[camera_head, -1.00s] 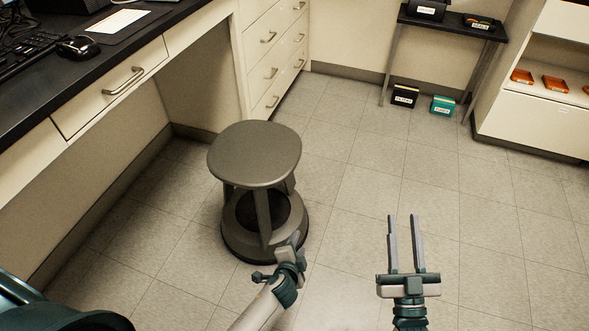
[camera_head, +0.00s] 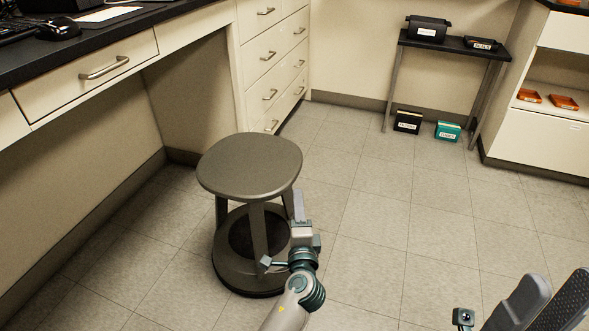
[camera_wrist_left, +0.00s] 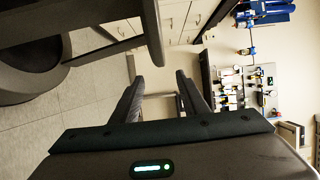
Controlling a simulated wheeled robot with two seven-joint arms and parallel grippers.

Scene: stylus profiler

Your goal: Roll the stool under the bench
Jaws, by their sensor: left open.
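The grey stool (camera_head: 249,166) stands upright on the floor in front of the bench's knee space, with a round seat, splayed legs and a wide round base. The bench (camera_head: 100,68) has a dark top and drawers, at the left. My left gripper (camera_head: 299,206) is at the stool's right side, just below the seat's edge, beside a leg; contact is unclear. Its fingers stand apart with nothing between them in the left wrist view (camera_wrist_left: 160,95), where the stool's base (camera_wrist_left: 25,85) shows at left. My right gripper (camera_head: 545,300) is at the lower right corner, its fingers apart and empty.
The knee space under the bench is open, with a drawer cabinet (camera_head: 272,65) at its far side. A small black table (camera_head: 450,45) with boxes below and a white shelf unit (camera_head: 535,140) stand at the back right. The floor right of the stool is clear.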

